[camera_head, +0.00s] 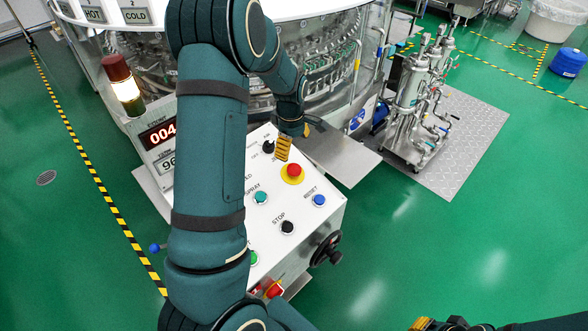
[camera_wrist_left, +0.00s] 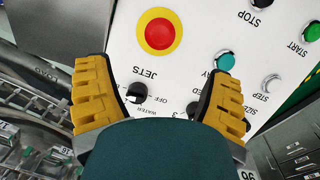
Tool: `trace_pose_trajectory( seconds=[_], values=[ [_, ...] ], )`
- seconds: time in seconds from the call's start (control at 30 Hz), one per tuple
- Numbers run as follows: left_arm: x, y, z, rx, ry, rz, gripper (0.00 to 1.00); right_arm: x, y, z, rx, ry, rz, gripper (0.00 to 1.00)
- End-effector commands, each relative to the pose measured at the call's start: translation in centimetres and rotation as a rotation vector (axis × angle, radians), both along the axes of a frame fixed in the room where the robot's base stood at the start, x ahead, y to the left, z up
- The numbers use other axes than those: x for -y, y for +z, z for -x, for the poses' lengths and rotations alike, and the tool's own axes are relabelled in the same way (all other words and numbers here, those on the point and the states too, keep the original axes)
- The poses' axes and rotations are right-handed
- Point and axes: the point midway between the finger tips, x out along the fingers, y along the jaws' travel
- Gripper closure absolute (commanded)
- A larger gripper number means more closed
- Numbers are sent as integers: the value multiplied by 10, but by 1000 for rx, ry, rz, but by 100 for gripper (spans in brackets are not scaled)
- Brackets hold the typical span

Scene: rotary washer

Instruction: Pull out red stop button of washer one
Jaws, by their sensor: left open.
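The red stop button (camera_head: 293,170) sits on a yellow ring on the white control panel (camera_head: 325,190) in the head view. It also shows at the top middle of the left wrist view (camera_wrist_left: 159,33). My left gripper (camera_head: 284,148) is just beyond the button, over the panel. In the left wrist view my left gripper (camera_wrist_left: 160,75) has its yellow fingers wide apart with nothing between them, and the button lies ahead of the fingertips. My right gripper (camera_head: 425,323) barely shows at the bottom edge of the head view; its jaws cannot be made out.
A black STOP button (camera_head: 288,227), teal SPRAY button (camera_head: 261,198) and blue RESET button (camera_head: 319,200) are nearby. A black JETS knob (camera_wrist_left: 137,92) lies between the fingers' directions. A black handwheel (camera_head: 326,249) is on the panel's side. My left arm hides part of the panel.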

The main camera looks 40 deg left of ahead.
Motion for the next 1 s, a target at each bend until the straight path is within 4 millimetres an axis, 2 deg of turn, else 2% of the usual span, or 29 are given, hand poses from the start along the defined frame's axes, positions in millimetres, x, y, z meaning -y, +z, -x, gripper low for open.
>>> trace_pose_trajectory(
  seconds=[0.03,0.2,0.5,0.7,0.97,1.0],
  values=[
    [0,-14,0,-4,1,1,19,0,-4,1,-2,1,0,100],
    [0,-48,-2,-3,0,1,19,0,-11,2,-6,4,-2,100],
    [-1,-94,-5,-2,0,1,19,0,-19,1,-3,4,-1,100],
    [0,-104,-6,0,-2,1,19,0,-20,1,-1,4,0,100],
    [0,-105,-6,1,-2,1,19,0,-20,0,-1,4,-1,100],
    [0,-105,-6,1,-2,1,22,0,-20,0,-1,4,0,100]
  ],
)
